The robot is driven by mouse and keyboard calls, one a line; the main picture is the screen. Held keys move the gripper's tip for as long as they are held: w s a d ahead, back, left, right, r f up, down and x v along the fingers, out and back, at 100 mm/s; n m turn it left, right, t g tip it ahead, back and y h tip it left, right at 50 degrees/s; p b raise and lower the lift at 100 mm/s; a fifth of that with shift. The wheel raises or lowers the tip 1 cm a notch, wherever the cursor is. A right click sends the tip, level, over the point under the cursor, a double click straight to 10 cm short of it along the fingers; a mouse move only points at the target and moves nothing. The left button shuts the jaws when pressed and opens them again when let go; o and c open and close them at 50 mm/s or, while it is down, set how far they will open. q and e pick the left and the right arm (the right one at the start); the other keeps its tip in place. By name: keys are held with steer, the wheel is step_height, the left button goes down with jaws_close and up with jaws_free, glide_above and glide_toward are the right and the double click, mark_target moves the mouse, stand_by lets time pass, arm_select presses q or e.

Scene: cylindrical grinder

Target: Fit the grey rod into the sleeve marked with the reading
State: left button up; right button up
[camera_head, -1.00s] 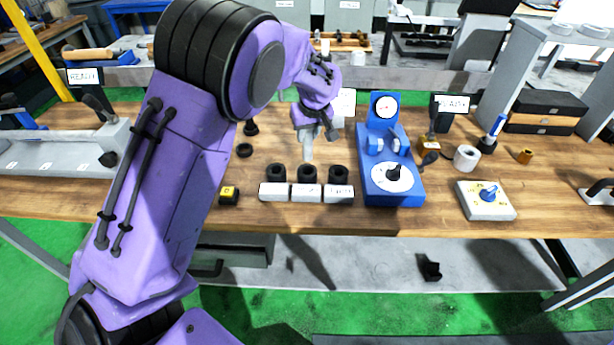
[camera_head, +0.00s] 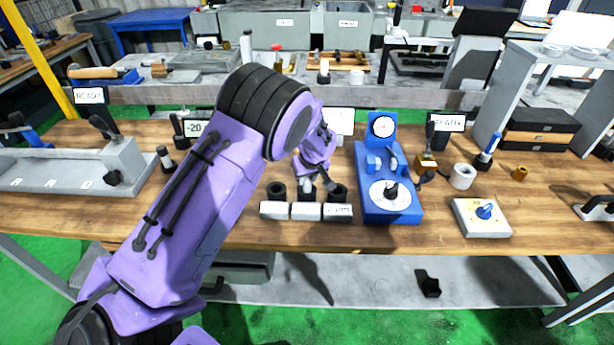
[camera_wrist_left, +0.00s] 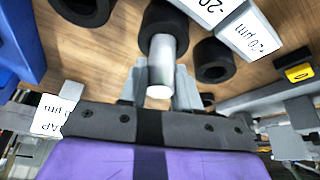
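Three black sleeves stand in a row behind white label blocks (camera_head: 306,211). In the left wrist view the middle sleeve (camera_wrist_left: 163,20) is beside the label reading -20, and the right one (camera_wrist_left: 215,62) is beside +20 µm. A small display (camera_head: 195,128) in the head view reads -20. My left gripper (camera_wrist_left: 160,85) is over the middle sleeve with its fingers on both sides of the grey rod (camera_wrist_left: 160,68). The rod's lower end appears to be inside that sleeve's mouth; its depth is hidden. My right gripper is not in view.
A blue dial gauge (camera_head: 391,205) stands close to the right of the sleeves. Farther right are a white ring (camera_head: 462,176) and a block with a blue knob (camera_head: 483,216). A grey grinder bed (camera_head: 60,172) fills the left. The table's front edge is clear.

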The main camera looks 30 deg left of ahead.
arm_select(q)
steer(key=o, duration=0.4)
steer(key=b+v, duration=0.1)
steer(key=v, duration=1.1)
steer(key=shift+r+b, duration=0.15)
steer(key=shift+b, duration=0.25)
